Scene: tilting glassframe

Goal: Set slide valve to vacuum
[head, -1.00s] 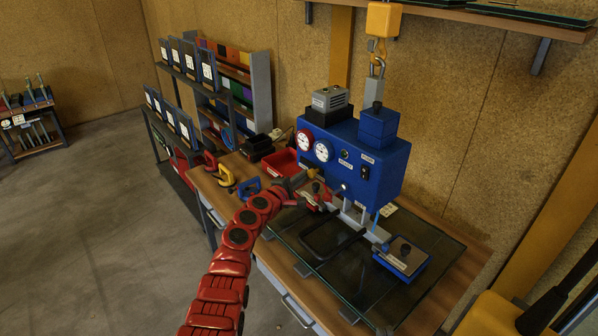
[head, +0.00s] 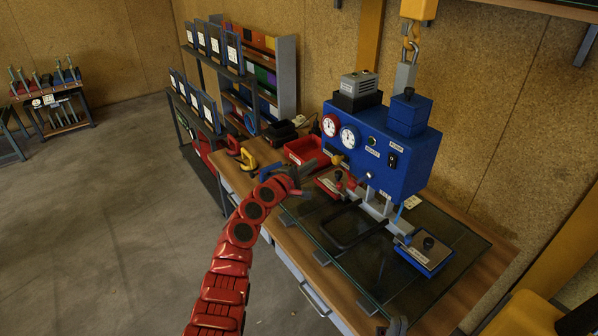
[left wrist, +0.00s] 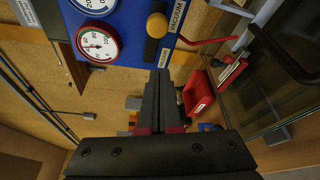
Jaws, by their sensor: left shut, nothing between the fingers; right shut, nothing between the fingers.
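The slide valve's yellow knob (head: 338,159) sits on the front of the blue control box (head: 392,150), below the two gauges. In the left wrist view the yellow knob (left wrist: 157,25) is beside the VACUUM label (left wrist: 178,15). A second label (left wrist: 163,55) is near the other end of the valve; I cannot read it. My left gripper (head: 296,182) is in front of the box, lower left of the knob and apart from it. Its fingers (left wrist: 161,85) are shut and empty, pointing toward the panel. My right gripper does not show.
A red-handled pad (head: 328,188) lies under the box, and a blue pad (head: 425,254) is on the glass pane (head: 375,278). A hook (head: 409,50) hangs above the box.

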